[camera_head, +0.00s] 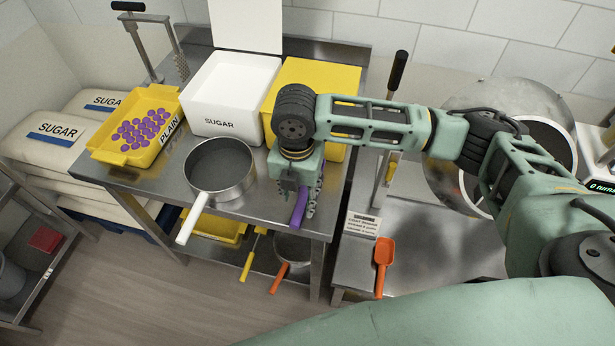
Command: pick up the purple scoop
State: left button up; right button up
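The purple scoop (299,210) shows only as its handle, which points toward the front edge of the steel table. The rest of the scoop is hidden under my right gripper. My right gripper (298,200) points down over the scoop, with the handle showing between its dark ridged fingers. I cannot tell whether the fingers touch or grip the handle, or whether the scoop rests on the table. My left gripper is not in view.
A steel saucepan (218,172) stands left of my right gripper, its white handle jutting past the table edge. Behind are a white SUGAR bin (232,97) and a yellow bin (325,75). A yellow PLAIN tray (108,155) holds purple gummies. An orange scoop (383,257) lies right.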

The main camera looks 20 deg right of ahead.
aim_at(299, 206)
jog(key=shift+s+f+p, duration=0.25)
jog(key=shift+f+p, duration=0.35)
jog(key=shift+f, duration=0.65)
jog(key=shift+w+f, duration=0.15)
jog(key=shift+f, duration=1)
grip_shut()
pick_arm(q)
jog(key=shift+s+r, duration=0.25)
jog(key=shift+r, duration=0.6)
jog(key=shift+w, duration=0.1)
pick_arm(e)
jog(key=shift+w+r, duration=0.1)
jog(key=shift+r, duration=0.05)
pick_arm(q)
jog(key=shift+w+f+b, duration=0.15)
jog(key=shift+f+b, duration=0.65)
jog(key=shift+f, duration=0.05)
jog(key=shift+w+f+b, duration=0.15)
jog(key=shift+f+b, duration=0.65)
pick_arm(e)
notch_tip(299, 206, up, 18)
